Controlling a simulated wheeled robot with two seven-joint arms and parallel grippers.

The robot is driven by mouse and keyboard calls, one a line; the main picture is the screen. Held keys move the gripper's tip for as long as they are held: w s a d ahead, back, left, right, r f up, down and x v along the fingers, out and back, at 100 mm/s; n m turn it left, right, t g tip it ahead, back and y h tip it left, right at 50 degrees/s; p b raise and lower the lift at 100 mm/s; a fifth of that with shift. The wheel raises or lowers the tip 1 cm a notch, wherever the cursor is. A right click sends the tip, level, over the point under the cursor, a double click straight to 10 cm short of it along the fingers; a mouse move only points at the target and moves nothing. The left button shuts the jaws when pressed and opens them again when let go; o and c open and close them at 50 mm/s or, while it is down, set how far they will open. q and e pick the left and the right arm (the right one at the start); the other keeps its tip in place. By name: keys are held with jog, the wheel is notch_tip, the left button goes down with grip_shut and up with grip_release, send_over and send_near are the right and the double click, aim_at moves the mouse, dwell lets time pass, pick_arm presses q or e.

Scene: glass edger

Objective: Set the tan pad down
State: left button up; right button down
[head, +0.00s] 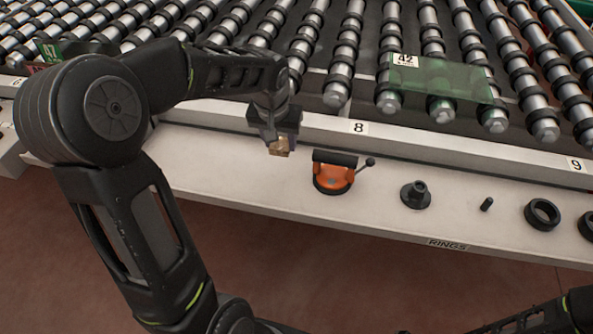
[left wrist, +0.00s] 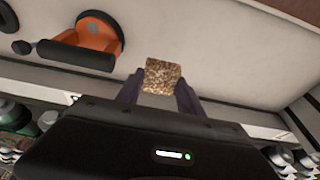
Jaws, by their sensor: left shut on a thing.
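The tan pad (head: 279,147) is a small speckled block. My left gripper (head: 273,138) is shut on it, over the back part of the white ledge (head: 235,185), left of the orange suction cup. In the left wrist view the pad (left wrist: 162,76) sits between the two fingertips of the gripper (left wrist: 160,84), with the pale ledge surface beyond it. I cannot tell whether the pad touches the ledge. My right gripper is not in view; only a part of my right arm shows at the lower right.
An orange suction cup (head: 333,177) with a black handle stands close right of the pad. Further right are a black flanged part (head: 416,194), a small black pin (head: 487,204) and black rings (head: 542,213). Behind runs the roller conveyor with a green glass pane (head: 440,84). The ledge left of the pad is clear.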

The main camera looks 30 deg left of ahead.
aim_at(278, 151)
pick_arm(q)
notch_tip(278, 151, down, 5)
jog(key=shift+r, duration=0.1)
jog(key=shift+f, duration=1.95)
jog(key=shift+f, duration=0.2)
jog(key=o, duration=1.3)
jog(key=shift+r, duration=0.1)
jog(key=shift+r, duration=0.1)
jog(key=shift+r, duration=0.55)
jog(key=v, duration=1.1)
jog(key=shift+s+d, duration=0.1)
jog(key=shift+s, duration=0.05)
